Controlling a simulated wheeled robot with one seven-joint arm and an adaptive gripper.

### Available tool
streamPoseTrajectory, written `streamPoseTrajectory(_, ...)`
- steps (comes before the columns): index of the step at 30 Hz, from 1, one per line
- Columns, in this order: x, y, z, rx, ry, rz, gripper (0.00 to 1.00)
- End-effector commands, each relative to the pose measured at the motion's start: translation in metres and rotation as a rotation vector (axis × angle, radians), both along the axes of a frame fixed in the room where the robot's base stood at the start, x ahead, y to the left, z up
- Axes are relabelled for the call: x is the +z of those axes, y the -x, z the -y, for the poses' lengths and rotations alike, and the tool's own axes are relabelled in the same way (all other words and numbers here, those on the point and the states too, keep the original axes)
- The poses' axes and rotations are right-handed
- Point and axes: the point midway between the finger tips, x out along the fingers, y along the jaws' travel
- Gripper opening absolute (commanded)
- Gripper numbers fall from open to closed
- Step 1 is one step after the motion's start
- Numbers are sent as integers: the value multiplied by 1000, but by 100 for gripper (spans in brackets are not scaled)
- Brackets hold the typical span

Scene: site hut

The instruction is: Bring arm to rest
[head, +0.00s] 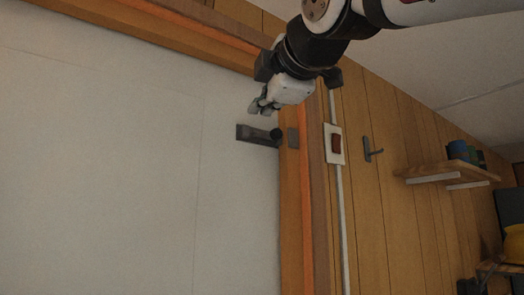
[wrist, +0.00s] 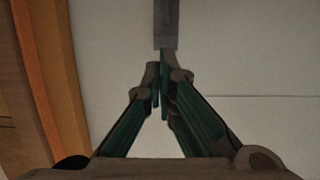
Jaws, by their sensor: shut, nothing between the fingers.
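My gripper (head: 262,106) is at the upper middle of the head view, in front of the white door (head: 120,150). It appears just above the dark door handle (head: 257,134) in that picture. In the wrist view my gripper (wrist: 160,88) has its fingers together with nothing between them. The handle plate (wrist: 166,28) shows beyond the fingertips at the top of the wrist view. I cannot tell whether the fingers touch the handle. My arm reaches in from the top of the head view.
A wooden door frame (head: 291,200) borders the door, which looks closed. A yellow object (head: 514,243) is at the far right.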

Motion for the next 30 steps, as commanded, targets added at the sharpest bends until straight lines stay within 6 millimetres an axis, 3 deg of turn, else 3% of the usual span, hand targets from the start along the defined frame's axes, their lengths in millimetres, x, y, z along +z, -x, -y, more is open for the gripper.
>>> streamPoseTrajectory(10,-2,29,16,1,-2,-3,0)
streamPoseTrajectory(13,-30,24,28,-30,-51,-84,0)
streamPoseTrajectory(17,-100,18,55,-116,-190,-277,0)
streamPoseTrajectory(22,-210,26,98,-295,-436,-550,0)
streamPoseTrajectory(26,-292,47,130,-462,-636,-730,0)
streamPoseTrajectory(30,-378,81,159,-669,-860,-894,0)
